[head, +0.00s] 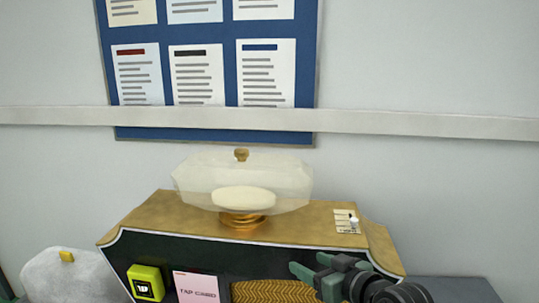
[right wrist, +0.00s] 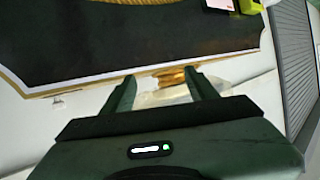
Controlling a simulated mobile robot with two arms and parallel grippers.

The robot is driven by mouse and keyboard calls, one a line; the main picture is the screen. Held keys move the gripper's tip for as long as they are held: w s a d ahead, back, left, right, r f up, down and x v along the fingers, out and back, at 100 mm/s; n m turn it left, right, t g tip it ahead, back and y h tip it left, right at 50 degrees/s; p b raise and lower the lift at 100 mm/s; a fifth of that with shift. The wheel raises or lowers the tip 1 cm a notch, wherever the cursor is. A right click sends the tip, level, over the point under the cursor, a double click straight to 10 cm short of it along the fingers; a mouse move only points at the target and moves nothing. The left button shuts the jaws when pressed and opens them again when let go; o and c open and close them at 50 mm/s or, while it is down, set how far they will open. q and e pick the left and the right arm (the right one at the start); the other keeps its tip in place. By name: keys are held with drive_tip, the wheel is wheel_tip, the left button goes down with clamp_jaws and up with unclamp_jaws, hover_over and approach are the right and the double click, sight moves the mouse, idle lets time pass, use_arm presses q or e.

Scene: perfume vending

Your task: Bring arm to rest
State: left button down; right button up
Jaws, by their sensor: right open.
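My right gripper (head: 308,264) is at the lower right of the head view, in front of the dark front panel of the perfume machine (head: 245,249). Its two green fingers are apart with nothing between them. In the right wrist view the open fingers (right wrist: 160,76) also show, with a pale surface and a gold piece (right wrist: 177,77) seen beyond them. I cannot tell their distance from the machine. My left gripper is not in view.
A clear dome (head: 290,182) on a gold stand tops the machine. A yellow-green reader (head: 146,283) and a pink "TAP CARD" sign (head: 197,287) are on its front. A white rounded object (head: 62,280) is at left. A notice board (head: 217,32) hangs behind.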

drive_tip(key=s+d+f+m+g+h, duration=0.2)
drive_tip(key=s+d+f+g+h, duration=0.15)
drive_tip(key=s+f, duration=1)
drive_tip(key=s+d+f+m+g+h, duration=0.1)
drive_tip(key=s+d+f+g+h, duration=0.2)
drive_tip(key=s+f, duration=0.45)
drive_tip(key=s+d+f+g, duration=0.2)
drive_tip(key=s+d+f, duration=0.25)
drive_tip(key=s, duration=0.65)
wheel_tip(320, 180, down, 24)
drive_tip(key=s+f+g, duration=0.1)
drive_tip(key=s, duration=0.1)
drive_tip(key=s+d+f+g, duration=0.1)
drive_tip(key=s+d+f, duration=0.1)
drive_tip(key=s+f, duration=1.4)
drive_tip(key=shift+s+d+f, duration=0.35)
drive_tip(key=shift+s+d, duration=0.05)
